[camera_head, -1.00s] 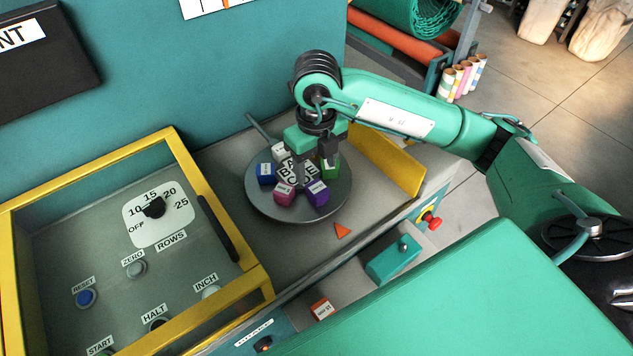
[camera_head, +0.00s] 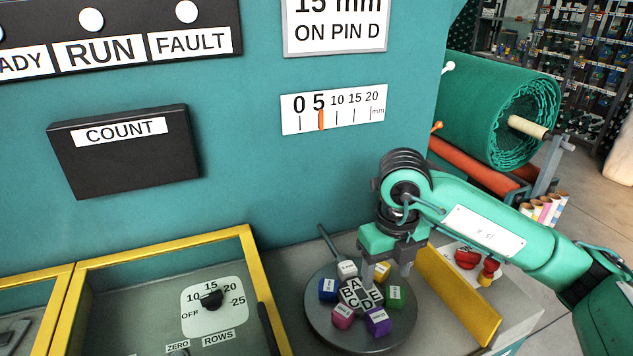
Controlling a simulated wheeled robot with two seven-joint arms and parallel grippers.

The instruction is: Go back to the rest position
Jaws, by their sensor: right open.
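My right gripper (camera_head: 391,279) is open above the round grey turntable (camera_head: 330,338), with its fingers pointing down near the far right part of the disc. Several coloured blocks stand in a ring on the disc: a white block (camera_head: 347,269), a blue block (camera_head: 328,289), a pink block (camera_head: 343,316), a purple block (camera_head: 377,322), a green block (camera_head: 395,297) and a yellow block (camera_head: 382,271). The lettered centre plate (camera_head: 361,295) lies between them. The fingers hold nothing that I can see. My left gripper is not in view.
A yellow guard (camera_head: 458,296) stands right of the turntable, with a red stop button (camera_head: 489,271) beyond it. A yellow-framed panel (camera_head: 256,275) with a ROWS dial (camera_head: 211,299) is at left. A teal wall (camera_head: 240,190) rises behind. A green netting roll (camera_head: 490,105) stands at right.

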